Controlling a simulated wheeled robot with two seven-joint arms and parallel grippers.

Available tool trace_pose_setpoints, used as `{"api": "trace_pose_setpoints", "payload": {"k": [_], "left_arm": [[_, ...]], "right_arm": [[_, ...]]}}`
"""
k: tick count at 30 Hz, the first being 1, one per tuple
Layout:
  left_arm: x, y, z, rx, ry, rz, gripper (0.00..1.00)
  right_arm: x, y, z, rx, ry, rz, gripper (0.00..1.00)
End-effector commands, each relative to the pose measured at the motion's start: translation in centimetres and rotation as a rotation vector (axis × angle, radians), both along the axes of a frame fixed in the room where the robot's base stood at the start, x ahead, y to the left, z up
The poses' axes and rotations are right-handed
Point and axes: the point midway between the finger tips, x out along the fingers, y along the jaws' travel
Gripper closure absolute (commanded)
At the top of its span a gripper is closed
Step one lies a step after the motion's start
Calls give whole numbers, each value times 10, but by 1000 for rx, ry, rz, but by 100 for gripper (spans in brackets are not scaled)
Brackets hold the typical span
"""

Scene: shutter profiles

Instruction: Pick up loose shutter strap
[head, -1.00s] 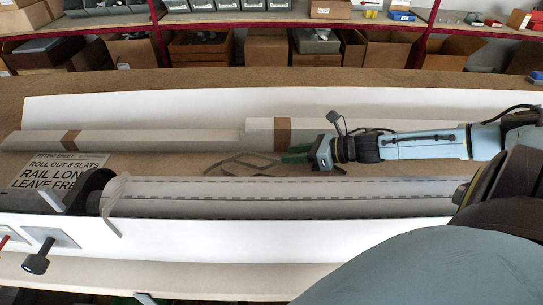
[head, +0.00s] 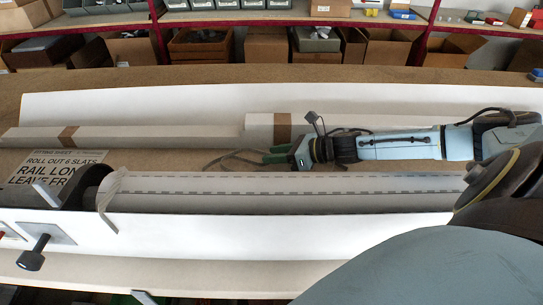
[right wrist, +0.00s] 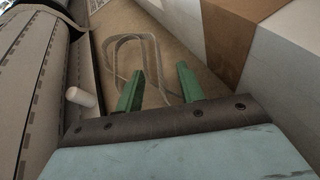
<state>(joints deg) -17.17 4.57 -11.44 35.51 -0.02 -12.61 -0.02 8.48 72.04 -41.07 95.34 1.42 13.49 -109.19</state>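The loose strap (head: 232,158) is a thin grey band lying in loops on the brown bench, between the roller shutter and the long cartons. In the right wrist view the strap (right wrist: 118,62) shows as rounded loops beyond and partly between the fingertips. My right gripper (head: 268,156) has green fingers and comes in from the right beside the strap. In the right wrist view my right gripper (right wrist: 160,84) is open, with nothing held between its fingers. Part of the strap is hidden behind the left finger there. My left gripper is not in view.
The rolled shutter (head: 290,184) lies in front of the strap, in a white casing (head: 250,235). Long white cartons (head: 150,137) with brown tape stand behind it. A printed fitting sheet (head: 55,168) lies at left. A pale peg (right wrist: 82,97) stands out left of the fingers.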

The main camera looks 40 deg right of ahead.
Motion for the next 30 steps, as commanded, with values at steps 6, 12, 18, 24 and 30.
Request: {"api": "trace_pose_setpoints", "payload": {"k": [6, 12, 18, 24, 30], "left_arm": [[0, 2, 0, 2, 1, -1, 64], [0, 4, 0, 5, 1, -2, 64], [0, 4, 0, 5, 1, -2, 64], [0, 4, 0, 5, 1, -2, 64], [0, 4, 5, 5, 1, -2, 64]], "right_arm": [[0, 0, 0, 0, 0, 0, 63], [0, 0, 0, 0, 0, 0, 90], [0, 0, 0, 0, -1, 0, 100], [0, 0, 2, 0, -1, 0, 100], [0, 0, 31, -3, -3, 1, 100]]}}
